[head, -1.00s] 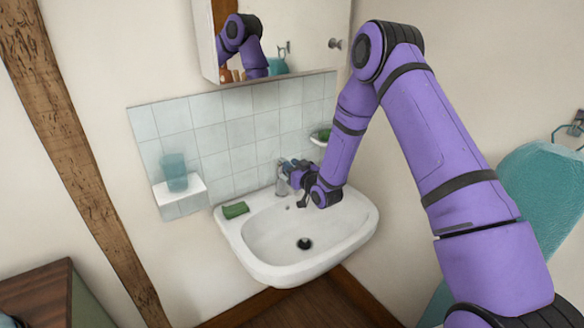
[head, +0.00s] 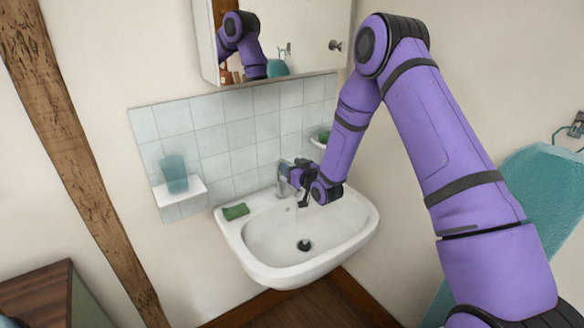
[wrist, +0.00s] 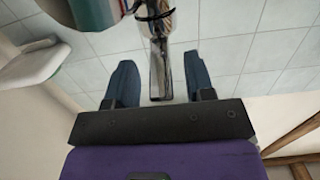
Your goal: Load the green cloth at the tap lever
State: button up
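The green cloth (head: 235,211) lies folded on the left back corner of the white basin's rim (head: 228,228), well apart from my gripper. The chrome tap (head: 282,188) stands at the back of the basin, partly hidden by my wrist. My gripper (head: 286,172) is at the top of the tap. In the wrist view, my gripper's two blue fingers (wrist: 160,88) are spread apart. The tap lever (wrist: 159,68) shows between them, with visible gaps on both sides.
A teal cup (head: 174,172) stands on a white wall shelf (head: 190,192) at the left. A soap dish (head: 317,141) holding something green is on the tiles at the right. The mirror cabinet (head: 290,50) hangs above. The basin bowl is clear.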

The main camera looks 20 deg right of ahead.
jog(key=v, duration=1)
jog(key=shift+s, duration=0.4)
jog(key=shift+d+r, duration=0.1)
jog(key=shift+d, duration=0.05)
